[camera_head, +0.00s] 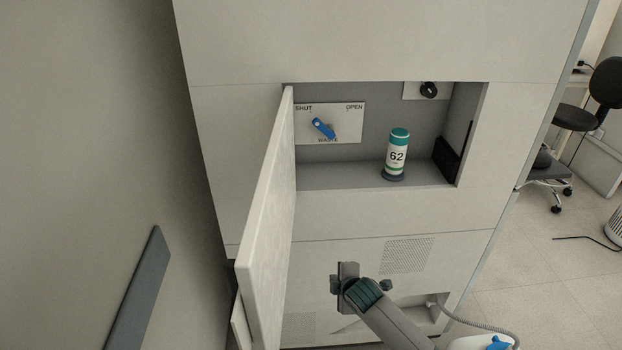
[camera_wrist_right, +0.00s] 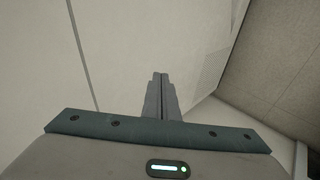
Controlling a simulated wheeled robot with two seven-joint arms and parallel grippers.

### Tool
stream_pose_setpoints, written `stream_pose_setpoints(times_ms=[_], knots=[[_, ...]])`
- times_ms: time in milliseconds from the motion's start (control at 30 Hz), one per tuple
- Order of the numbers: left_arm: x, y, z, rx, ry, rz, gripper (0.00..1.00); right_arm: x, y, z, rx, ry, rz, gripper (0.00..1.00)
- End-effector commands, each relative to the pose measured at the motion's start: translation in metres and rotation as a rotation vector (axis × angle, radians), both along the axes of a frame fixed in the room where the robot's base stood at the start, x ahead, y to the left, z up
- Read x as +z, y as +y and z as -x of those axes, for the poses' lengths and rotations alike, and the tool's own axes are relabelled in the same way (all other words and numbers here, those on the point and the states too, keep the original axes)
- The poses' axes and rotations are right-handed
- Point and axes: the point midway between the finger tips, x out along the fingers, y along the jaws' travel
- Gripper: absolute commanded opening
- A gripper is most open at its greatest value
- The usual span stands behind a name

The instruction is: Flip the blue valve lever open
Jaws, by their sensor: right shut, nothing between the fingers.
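The blue valve lever (camera_head: 323,128) is on a white plate (camera_head: 348,110) at the left of the open cabinet recess. The plate reads SHUT at upper left, OPEN at upper right and WASTE below. The lever slants, with its broad end toward SHUT. My right gripper (camera_head: 347,270) is below the recess in front of the cabinet's lower face, well apart from the lever. Its fingers (camera_wrist_right: 160,97) are together and empty in the right wrist view. My left gripper is not in view.
The cabinet door (camera_head: 265,220) stands open at the left of the recess. A green and white bottle marked 62 (camera_head: 397,157) stands on the recess floor, right of the lever. A black knob (camera_head: 429,90) is at upper right, and a black object (camera_head: 447,160) is at the right wall.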

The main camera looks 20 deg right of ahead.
Motion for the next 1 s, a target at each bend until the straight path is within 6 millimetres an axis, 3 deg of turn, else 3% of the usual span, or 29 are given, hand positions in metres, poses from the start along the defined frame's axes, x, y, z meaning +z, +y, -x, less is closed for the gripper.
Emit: stream_pose_setpoints(times_ms=[33,100,200,500,800,1000], knots=[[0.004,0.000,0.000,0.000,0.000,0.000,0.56,0.041,0.004,-0.014,0.044,-0.045,0.041,0.00],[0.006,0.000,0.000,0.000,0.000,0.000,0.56,0.086,0.007,-0.026,0.097,-0.089,0.100,0.00],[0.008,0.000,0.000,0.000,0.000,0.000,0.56,0.141,0.014,-0.035,0.164,-0.145,0.178,0.00],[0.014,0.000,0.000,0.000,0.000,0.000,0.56,0.279,0.026,-0.047,0.325,-0.296,0.420,0.00],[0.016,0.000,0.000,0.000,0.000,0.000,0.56,0.381,0.019,-0.080,0.452,-0.424,0.725,0.00],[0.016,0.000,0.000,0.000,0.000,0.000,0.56,0.417,0.017,-0.089,0.490,-0.463,0.847,0.00]])
